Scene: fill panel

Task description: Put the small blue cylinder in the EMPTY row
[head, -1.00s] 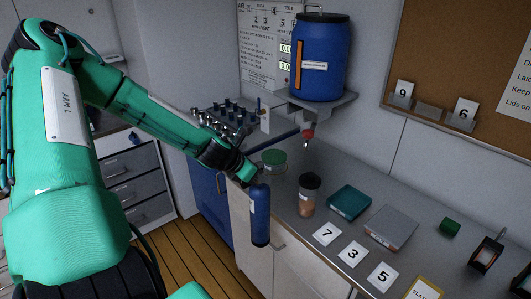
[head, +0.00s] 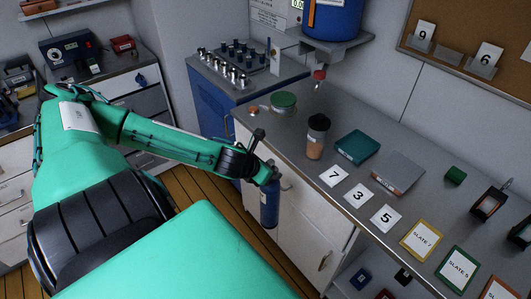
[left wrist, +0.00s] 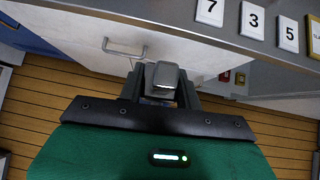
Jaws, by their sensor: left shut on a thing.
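The small blue cylinder (head: 269,207) hangs upright below my left gripper (head: 268,177) in the head view. The gripper is shut on its top end. It is held in the air in front of the white cabinet doors, below the counter's front edge. In the left wrist view my left gripper (left wrist: 162,88) shows at the middle, with a grey part between the fingers; the blue body is hidden there. No row marked EMPTY can be read in these frames. My right gripper is not in view.
The steel counter (head: 300,125) holds a green-lidded tub (head: 284,100), a dark-topped jar (head: 317,136), a teal box (head: 357,147), a grey box (head: 398,172) and number cards. A knobbed panel (head: 205,65) sits on a blue cabinet behind. A shelf under the counter holds small items.

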